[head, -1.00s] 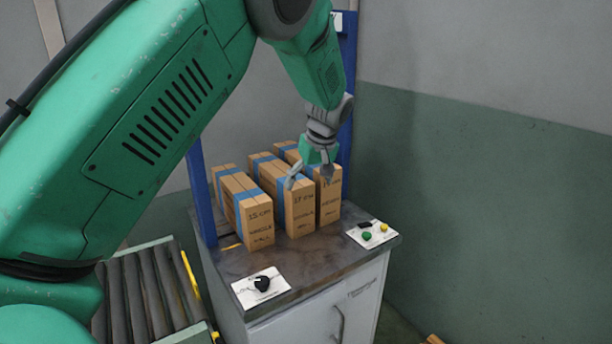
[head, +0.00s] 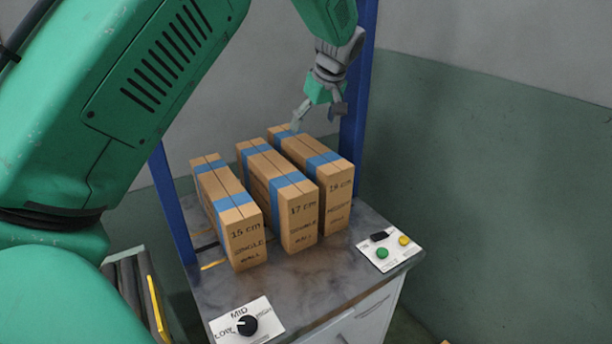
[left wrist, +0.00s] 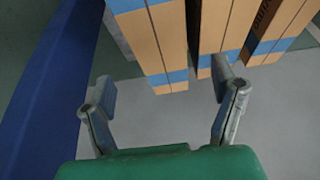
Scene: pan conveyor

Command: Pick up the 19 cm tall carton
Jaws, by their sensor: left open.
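The tall carton at the right of the row (head: 338,200) is brown with blue tape bands; its print reads about 19 cm. It stands upright on the grey worktop. My left gripper (head: 318,112) is open and empty, just above and behind the far end of this carton. In the left wrist view, the open fingers (left wrist: 165,100) point toward the cartons. The leftmost carton there (left wrist: 160,40), beside the blue post, lies between the fingers' lines and looks like the same carton. No contact shows. My right gripper is in neither view.
A 17 cm carton (head: 301,222) stands close on the left, and a 15 cm carton (head: 246,240) beyond it. A blue post (head: 360,90) rises beside the gripper. A button panel (head: 392,250) and dial panel (head: 245,321) lie in front. Rollers (head: 128,300) are lower left.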

